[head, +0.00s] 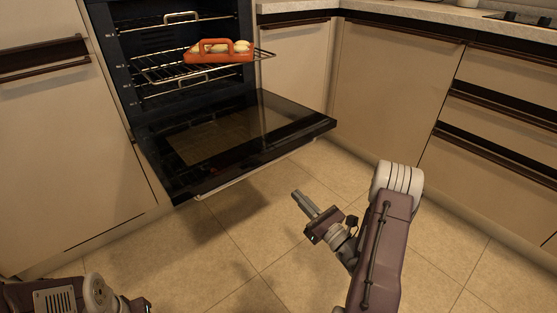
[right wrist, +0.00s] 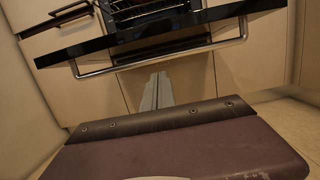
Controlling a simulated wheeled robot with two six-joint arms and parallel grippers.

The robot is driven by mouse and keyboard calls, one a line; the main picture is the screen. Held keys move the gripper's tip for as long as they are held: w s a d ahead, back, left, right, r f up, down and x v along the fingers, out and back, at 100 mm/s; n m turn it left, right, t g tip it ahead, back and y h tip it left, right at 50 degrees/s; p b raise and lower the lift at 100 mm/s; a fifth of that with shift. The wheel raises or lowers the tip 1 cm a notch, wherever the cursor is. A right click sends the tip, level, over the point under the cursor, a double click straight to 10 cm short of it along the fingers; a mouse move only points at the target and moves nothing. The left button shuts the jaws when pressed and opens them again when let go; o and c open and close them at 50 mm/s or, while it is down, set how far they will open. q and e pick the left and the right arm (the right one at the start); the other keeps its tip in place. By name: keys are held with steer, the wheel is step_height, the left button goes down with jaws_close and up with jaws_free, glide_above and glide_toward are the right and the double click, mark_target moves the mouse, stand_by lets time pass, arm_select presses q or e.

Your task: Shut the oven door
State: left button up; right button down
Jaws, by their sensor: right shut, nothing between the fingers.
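The oven door (head: 235,140) is a dark glass panel that hangs folded down, about level, in front of the oven (head: 118,60). Its bar handle (head: 222,186) runs along the lower front edge. In the right wrist view the door's edge (right wrist: 268,28) and handle (right wrist: 160,58) show above the fingers. My right gripper (head: 300,198) is shut and empty, in front of the door and to the right of the handle, apart from it. Its fingers also show in the right wrist view (right wrist: 157,88). My left arm shows at the lower left edge; its fingers are not visible.
An orange dish (head: 222,56) with pale food sits on the wire rack (head: 155,68), which sticks out of the oven. Cabinets (head: 40,150) flank the oven on the left, and drawers (head: 490,130) stand on the right. The tiled floor (head: 240,240) in front is clear.

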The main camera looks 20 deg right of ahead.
steer(key=w+a+r+b, duration=0.2)
steer(key=w+r+b, duration=0.4)
steer(key=w, duration=0.3)
steer(key=shift+w+a, duration=0.35)
